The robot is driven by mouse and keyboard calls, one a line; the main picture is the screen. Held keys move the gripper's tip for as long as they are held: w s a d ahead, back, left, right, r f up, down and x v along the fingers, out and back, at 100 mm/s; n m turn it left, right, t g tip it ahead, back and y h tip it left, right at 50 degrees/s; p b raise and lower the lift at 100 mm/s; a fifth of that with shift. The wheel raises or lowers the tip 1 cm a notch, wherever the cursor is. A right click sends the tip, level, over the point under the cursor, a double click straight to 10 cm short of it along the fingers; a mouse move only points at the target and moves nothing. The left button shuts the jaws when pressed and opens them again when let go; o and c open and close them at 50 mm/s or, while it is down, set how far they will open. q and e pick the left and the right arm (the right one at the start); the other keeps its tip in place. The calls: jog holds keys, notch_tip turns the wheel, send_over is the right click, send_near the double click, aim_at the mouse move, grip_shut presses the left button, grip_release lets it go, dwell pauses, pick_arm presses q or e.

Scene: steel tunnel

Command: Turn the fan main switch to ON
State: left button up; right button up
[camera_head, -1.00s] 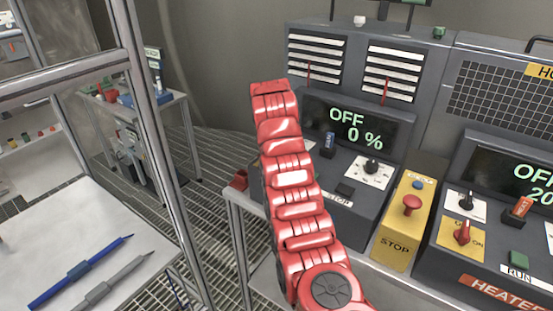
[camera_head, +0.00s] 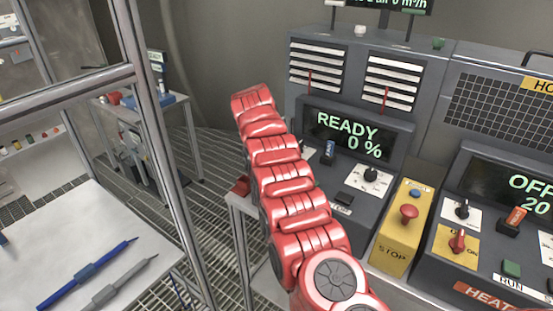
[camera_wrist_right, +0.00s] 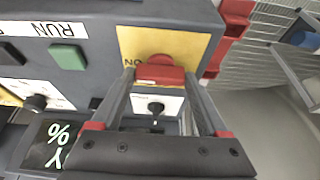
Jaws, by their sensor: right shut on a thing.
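The fan main switch (camera_wrist_right: 160,75) is a red rotary knob on a yellow plate with an ON mark, in the right wrist view. My right gripper (camera_wrist_right: 160,80) is shut on this knob, one finger on each side. In the head view my red right arm hides the switch and the gripper. The fan panel's display (camera_head: 345,130) reads READY and 0 %. My left gripper is not in view.
A yellow STOP box (camera_head: 398,240) with a red button stands right of the fan panel. The heater panel (camera_head: 480,240) is further right, its display reading OFF. A metal-framed table (camera_head: 90,250) with two pens is at left.

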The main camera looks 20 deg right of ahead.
dwell(0.3)
jog(key=o, duration=1.2)
jog(key=shift+o, duration=0.2)
jog(key=shift+s+a+r+b, duration=0.1)
jog(key=shift+a+r+b, duration=0.15)
jog(key=shift+r, duration=0.2)
jog(key=p+v, duration=0.3)
jog(key=v, duration=1.3)
jog(key=shift+r, duration=0.25)
jog(key=shift+f, duration=0.1)
